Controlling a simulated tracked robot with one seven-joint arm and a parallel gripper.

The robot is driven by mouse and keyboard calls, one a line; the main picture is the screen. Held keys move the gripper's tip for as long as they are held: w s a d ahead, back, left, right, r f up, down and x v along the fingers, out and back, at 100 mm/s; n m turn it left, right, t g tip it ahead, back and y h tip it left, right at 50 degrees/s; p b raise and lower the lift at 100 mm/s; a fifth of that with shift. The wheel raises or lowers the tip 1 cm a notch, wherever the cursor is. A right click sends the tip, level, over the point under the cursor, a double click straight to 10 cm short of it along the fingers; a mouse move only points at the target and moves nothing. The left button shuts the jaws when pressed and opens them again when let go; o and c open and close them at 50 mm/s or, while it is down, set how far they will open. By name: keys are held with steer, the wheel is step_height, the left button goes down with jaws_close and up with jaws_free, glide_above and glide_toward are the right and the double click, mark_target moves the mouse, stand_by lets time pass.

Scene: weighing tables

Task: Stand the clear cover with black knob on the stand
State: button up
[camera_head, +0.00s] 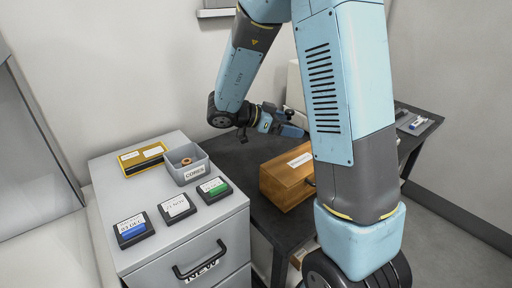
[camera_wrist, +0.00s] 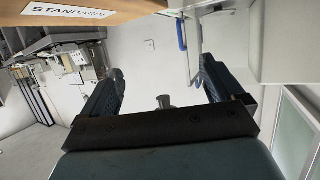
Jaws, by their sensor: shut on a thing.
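My gripper shows in the wrist view (camera_wrist: 163,88) with its two dark fingers apart. A small grey-black knob (camera_wrist: 163,102) sits between them, close to the palm. It looks like the knob of the clear cover; the clear body is hard to make out against the pale wall. In the head view my wrist is low over the dark table, behind the wooden box, and my arm hides part of that area. I cannot make out the stand in either view.
A wooden box (camera_head: 285,184) is on the dark table (camera_head: 236,158); its STANDARDS label shows in the wrist view (camera_wrist: 68,11). A grey cabinet (camera_head: 200,232) at left carries a CONES bin (camera_head: 187,176), a yellow case (camera_head: 143,158) and 3 small dark boxes. A tray (camera_head: 420,126) lies far right.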

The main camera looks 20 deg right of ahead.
steer(key=shift+w+a+f, duration=0.85)
steer(key=shift+w+f, duration=0.75)
steer(key=shift+w, duration=0.5)
steer(key=shift+w+a+f, duration=0.9)
steer(key=shift+w+f, duration=0.75)
steer(key=shift+w, duration=0.4)
steer(key=shift+w+a+f, duration=0.85)
steer(key=shift+w+f, duration=0.75)
steer(key=shift+w, duration=0.5)
steer(key=shift+f, duration=1.45)
steer(key=shift+f, duration=0.1)
steer(key=o, duration=0.8)
steer(key=shift+v, duration=3.75)
